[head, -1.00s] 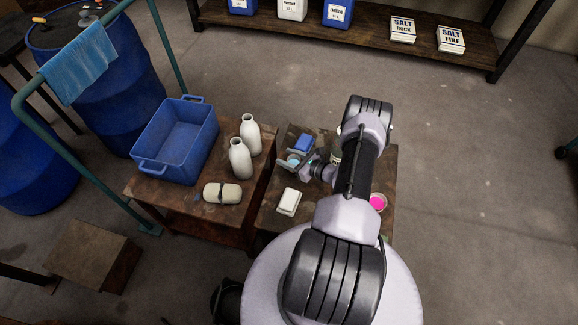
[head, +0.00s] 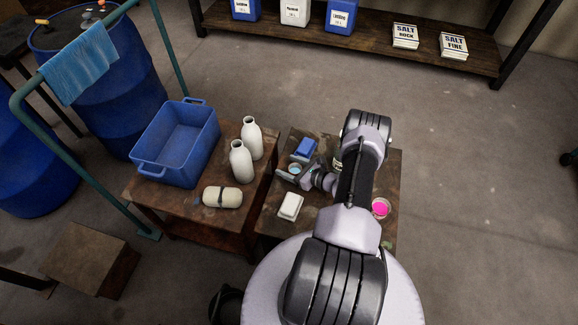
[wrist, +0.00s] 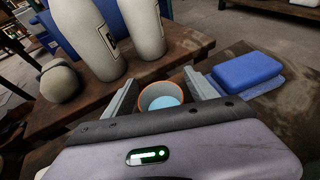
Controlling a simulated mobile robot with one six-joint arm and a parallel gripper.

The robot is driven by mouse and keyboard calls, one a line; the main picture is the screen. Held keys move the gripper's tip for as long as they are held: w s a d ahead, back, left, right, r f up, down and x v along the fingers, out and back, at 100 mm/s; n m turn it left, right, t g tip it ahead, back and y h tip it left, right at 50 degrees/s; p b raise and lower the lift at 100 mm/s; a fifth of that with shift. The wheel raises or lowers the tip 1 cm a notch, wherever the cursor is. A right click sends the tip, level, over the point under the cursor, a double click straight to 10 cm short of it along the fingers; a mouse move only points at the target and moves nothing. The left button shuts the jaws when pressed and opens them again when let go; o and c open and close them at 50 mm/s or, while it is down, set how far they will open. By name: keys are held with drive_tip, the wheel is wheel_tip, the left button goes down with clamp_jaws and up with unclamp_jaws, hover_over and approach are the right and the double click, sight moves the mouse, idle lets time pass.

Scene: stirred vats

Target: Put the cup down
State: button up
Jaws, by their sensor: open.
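The cup (head: 295,168) is small, with an orange rim and light blue contents. It is upright at the left side of the right-hand low table (head: 270,222). In the wrist view the cup (wrist: 161,97) sits between the two fingers of my gripper (wrist: 162,82). My gripper (head: 296,173) is open around the cup, with a finger on each side. The cup's lower part is hidden by the gripper body, so I cannot see its base on the table top.
A blue block (head: 306,147) lies just behind the cup, a white block (head: 290,206) in front. A pink-filled container (head: 381,208) is at the table's right. The left table holds two white bottles (head: 241,160), a blue crate (head: 150,168) and a pale rounded object (head: 222,197).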

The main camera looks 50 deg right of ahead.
drive_tip(key=shift+s+r, duration=0.15)
drive_tip(key=shift+r, duration=0.1)
drive_tip(key=p+v, duration=0.4)
drive_tip(key=v, duration=0.7)
drive_tip(key=shift+r, duration=0.1)
drive_tip(key=shift+s, duration=0.35)
drive_tip(key=w+a+r+n+g+y, duration=0.2)
drive_tip(key=w+r+n+y, duration=0.4)
drive_tip(key=r, duration=0.5)
drive_tip(key=w+a+r+n+g, duration=0.3)
drive_tip(key=a+r+n, duration=0.2)
drive_tip(key=a+r, duration=0.5)
drive_tip(key=w+a+r+n+g, duration=0.4)
drive_tip(key=a+r+n, duration=0.3)
drive_tip(key=r, duration=0.5)
drive_tip(key=s+a+r+n+g+h, duration=0.2)
drive_tip(key=s+a+r+n, duration=0.35)
drive_tip(key=a+r, duration=0.6)
drive_tip(key=s+a+r+n+t+h, duration=0.2)
drive_tip(key=s+a+n, duration=0.5)
drive_tip(key=s, duration=0.5)
wheel_tip(320, 180, up, 2)
drive_tip(key=shift+s+a+r+t+h, duration=0.15)
drive_tip(key=shift+s+a+t+h, duration=0.1)
drive_tip(key=shift+t+h, duration=0.25)
